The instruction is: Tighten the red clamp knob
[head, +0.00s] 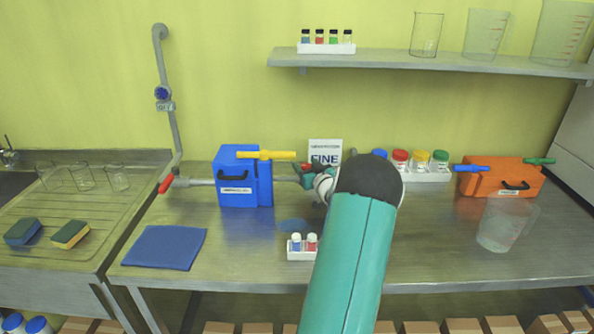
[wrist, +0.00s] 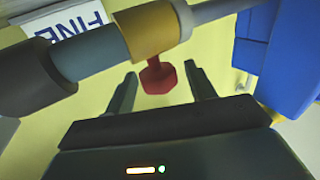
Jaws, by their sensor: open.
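The red clamp knob (wrist: 158,78) hangs from a yellow collar (wrist: 150,30) on a pipe in the wrist view. My gripper (wrist: 162,72) is open, with one finger on each side of the knob in the picture. A gap shows between the knob and each finger; I cannot tell whether the fingertips reach its depth. In the head view, my gripper (head: 307,174) is just right of the blue box (head: 233,191), in front of the sign. My arm hides much of the clamp area there.
The blue box also shows in the wrist view (wrist: 284,60), close on the right. The sign (head: 325,151) stands behind my gripper. A small vial rack (head: 301,255) sits in front. An orange box (head: 500,184) and a clear beaker (head: 497,229) stand on the right.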

